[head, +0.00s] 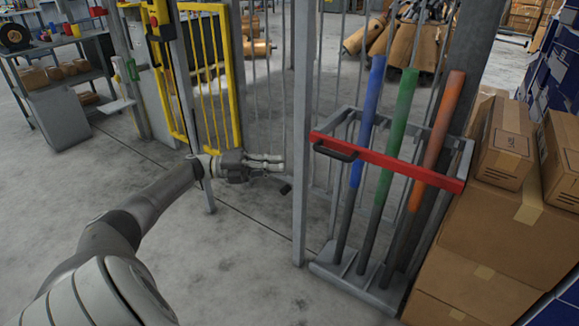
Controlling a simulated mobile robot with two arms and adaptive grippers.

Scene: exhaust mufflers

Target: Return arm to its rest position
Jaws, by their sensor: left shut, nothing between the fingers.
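My left arm reaches in from the lower left, and its gripper (266,164) is shut and empty. It is held out in front of a barred fence, left of a grey upright post (301,140). A small black part shows just below the fingertips; I cannot tell what it belongs to. My right gripper is not in view.
Right of the post stands a grey rack (358,285) with a red bar (390,163), holding blue, green and orange handled tools. Cardboard boxes (497,225) are stacked at the right. A yellow gate (215,85) stands behind. Floor at lower middle is clear.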

